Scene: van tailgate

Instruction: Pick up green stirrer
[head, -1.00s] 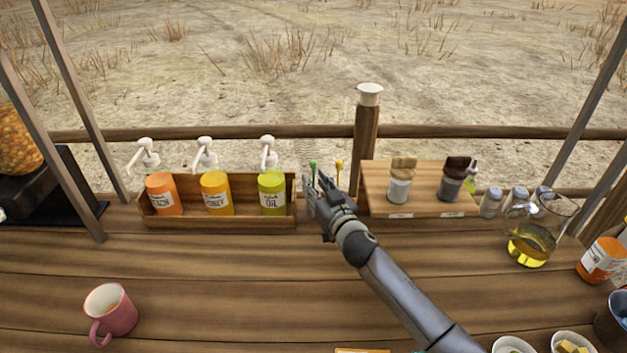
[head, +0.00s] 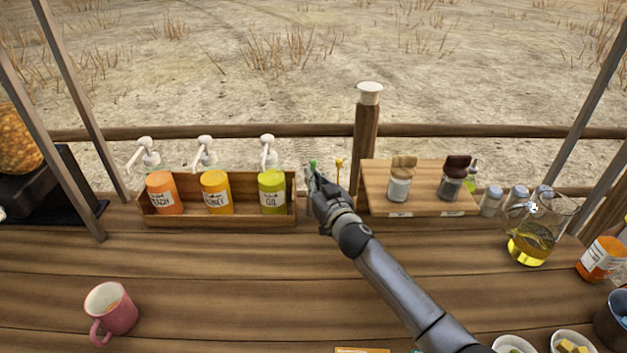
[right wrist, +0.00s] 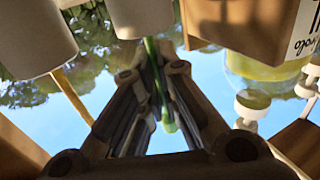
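The green stirrer (head: 313,164) stands at the back of the counter, right of the bottle rack. Its green tip shows just above my right gripper (head: 316,178). In the right wrist view the green stirrer (right wrist: 166,115) runs between the two fingers of my right gripper (right wrist: 151,48), which close in on it from both sides. Its far end meets a white cup (right wrist: 138,16). The gripper hides its lower part in the head view. My left gripper is not in view.
A yellow stirrer (head: 338,166) stands just right of the gripper. The bottle rack (head: 220,222) is close on the left and a wooden stand with jars (head: 425,178) on the right. A pink mug (head: 112,312) is at front left. The middle counter is clear.

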